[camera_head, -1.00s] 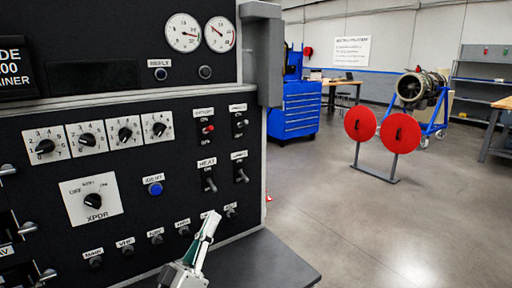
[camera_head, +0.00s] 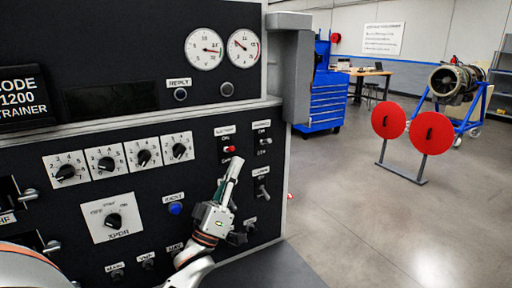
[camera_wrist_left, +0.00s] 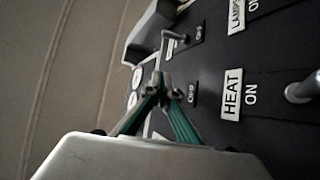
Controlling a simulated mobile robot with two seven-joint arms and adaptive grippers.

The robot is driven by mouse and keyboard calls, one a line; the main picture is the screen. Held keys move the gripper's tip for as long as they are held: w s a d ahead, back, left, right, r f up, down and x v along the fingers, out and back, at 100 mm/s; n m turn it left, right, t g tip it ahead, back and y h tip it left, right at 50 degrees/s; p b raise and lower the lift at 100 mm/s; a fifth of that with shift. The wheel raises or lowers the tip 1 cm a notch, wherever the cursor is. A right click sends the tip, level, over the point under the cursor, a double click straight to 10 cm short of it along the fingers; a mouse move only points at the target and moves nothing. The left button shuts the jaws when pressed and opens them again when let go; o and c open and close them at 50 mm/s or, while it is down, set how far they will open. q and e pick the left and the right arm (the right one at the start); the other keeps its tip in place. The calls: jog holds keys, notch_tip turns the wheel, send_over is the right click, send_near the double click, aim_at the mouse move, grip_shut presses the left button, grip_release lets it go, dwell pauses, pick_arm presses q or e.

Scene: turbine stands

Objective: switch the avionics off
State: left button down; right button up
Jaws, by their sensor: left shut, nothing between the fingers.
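My left gripper (camera_head: 235,162) is shut and empty in front of the black trainer panel, its tips just below a red-tipped toggle switch (camera_head: 231,149) in the upper switch row. Beside it on the right is a second upper toggle switch (camera_head: 263,142). The small labels over these two are too blurred to read, so I cannot tell which is the avionics switch. In the left wrist view the shut fingertips (camera_wrist_left: 161,90) overlap the red-tipped switch's place and hide its lever. The right-hand upper lever (camera_wrist_left: 178,38) shows there. Contact is unclear. My right gripper is out of view.
The HEAT label (camera_wrist_left: 232,93) and lever (camera_wrist_left: 300,88) lie close by; my arm hides them in the head view. The lower-right toggle (camera_head: 262,190) is near my gripper. A grey post (camera_head: 291,70) edges the panel. Rotary knobs (camera_head: 105,163) line the left.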

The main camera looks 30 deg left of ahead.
aim_at(266, 141)
pick_arm(q)
jog(key=p+x, duration=0.2)
jog(key=x, duration=0.8)
jog(key=d+f, duration=0.1)
jog(key=w+d+f, duration=0.1)
jog(key=f, duration=0.1)
jog(key=shift+w+d, duration=0.15)
jog(key=m+h+b, duration=0.1)
jog(key=h, duration=0.1)
jog(key=f+m+h, duration=0.1)
jog(key=m, duration=0.1)
jog(key=shift+d+h+b, duration=0.1)
jog(key=shift+h+b, duration=0.25)
jog(key=shift+h, duration=0.05)
